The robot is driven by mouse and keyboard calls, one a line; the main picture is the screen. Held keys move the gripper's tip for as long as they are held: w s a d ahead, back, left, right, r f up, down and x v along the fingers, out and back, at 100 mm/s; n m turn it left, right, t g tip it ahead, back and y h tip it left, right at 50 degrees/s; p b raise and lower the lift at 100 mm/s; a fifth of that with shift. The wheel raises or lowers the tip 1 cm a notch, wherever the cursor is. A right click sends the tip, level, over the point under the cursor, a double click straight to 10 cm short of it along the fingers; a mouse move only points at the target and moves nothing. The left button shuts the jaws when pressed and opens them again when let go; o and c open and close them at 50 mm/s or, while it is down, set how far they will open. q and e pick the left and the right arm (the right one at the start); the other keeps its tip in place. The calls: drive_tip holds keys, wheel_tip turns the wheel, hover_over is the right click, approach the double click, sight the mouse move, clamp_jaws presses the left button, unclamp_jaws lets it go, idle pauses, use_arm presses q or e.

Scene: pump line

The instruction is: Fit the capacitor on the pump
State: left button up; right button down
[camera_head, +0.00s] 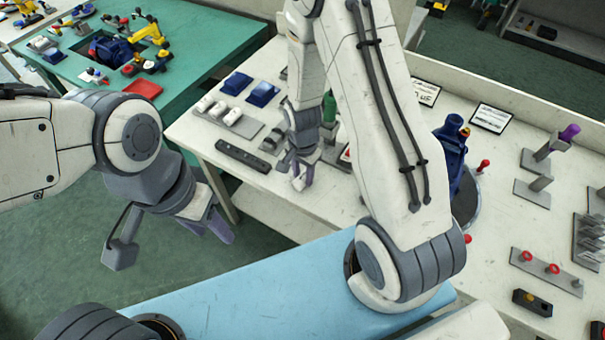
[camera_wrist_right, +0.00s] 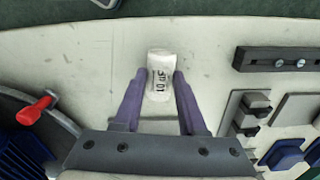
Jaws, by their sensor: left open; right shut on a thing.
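The capacitor (camera_wrist_right: 160,76) is a white cylinder with "10 uF" printed on it. My right gripper (camera_wrist_right: 158,88) is shut on it, with one purple finger on each side. In the head view this right gripper (camera_head: 297,172) is over the white table, and the white capacitor (camera_head: 298,184) shows small between its fingers. The blue pump (camera_head: 452,150) stands on a round grey base to the right, partly hidden behind my right arm. My left gripper (camera_head: 219,224) is open and empty, left of the table over the green floor.
A grey holder (camera_head: 247,130) with several white capacitors stands at the table's left, near blue blocks (camera_head: 263,94) and a dark slotted bar (camera_head: 243,157). A red-knobbed lever (camera_head: 482,166) is beside the pump. Grey stands (camera_head: 532,190) and a red-ringed strip (camera_head: 547,270) are at right.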

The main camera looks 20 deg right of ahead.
drive_tip(key=shift+r+p, duration=1.75)
drive_tip(key=shift+r, duration=0.5)
